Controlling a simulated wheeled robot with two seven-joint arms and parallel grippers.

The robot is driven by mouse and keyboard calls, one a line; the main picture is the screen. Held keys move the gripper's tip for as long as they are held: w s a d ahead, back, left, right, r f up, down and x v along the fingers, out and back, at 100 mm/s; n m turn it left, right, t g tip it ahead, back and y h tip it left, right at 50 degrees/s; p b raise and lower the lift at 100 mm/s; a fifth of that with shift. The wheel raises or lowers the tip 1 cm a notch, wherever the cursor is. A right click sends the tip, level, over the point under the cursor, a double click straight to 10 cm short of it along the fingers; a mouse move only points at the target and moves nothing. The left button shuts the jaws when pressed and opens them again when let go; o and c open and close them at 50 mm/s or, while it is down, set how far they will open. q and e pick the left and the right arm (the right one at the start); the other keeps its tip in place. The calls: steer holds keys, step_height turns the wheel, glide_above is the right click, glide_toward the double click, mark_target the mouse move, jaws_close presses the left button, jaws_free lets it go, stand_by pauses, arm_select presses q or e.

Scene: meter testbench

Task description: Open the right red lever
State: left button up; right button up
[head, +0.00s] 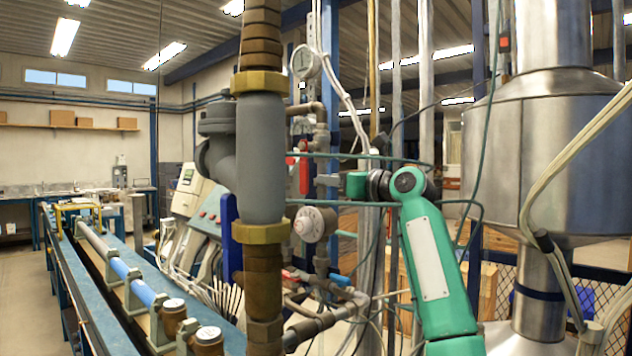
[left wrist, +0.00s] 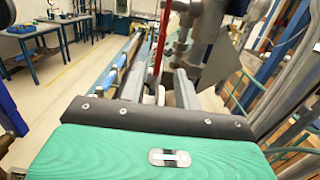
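A red lever (head: 304,170) hangs upright on the pipework right of the thick grey vertical pipe in the head view. A long red bar, which looks like the same lever, stands upright in the left wrist view (left wrist: 161,45). A second red handle (head: 291,276) shows lower down, partly hidden by pipes. My left gripper (head: 322,169) is just right of the upright lever, with its grey fingers pointing at it. In the left wrist view the fingers (left wrist: 159,87) stand apart with a gap between them. I see no clear contact with the lever. My right gripper is out of view.
The thick grey and brown pipe (head: 260,155) stands close left of the lever. A pressure gauge (head: 304,62) and a round meter (head: 315,224) are nearby. Green hoses (head: 400,160) cross near my arm. A steel tank (head: 545,160) stands at right.

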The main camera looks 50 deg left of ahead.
arm_select(q)
steer(key=shift+w+d+f, duration=0.1)
steer(key=shift+w+d, duration=0.05)
steer(key=shift+d, duration=1)
steer(key=shift+w+d+f, duration=0.1)
steer(key=shift+d, duration=1.05)
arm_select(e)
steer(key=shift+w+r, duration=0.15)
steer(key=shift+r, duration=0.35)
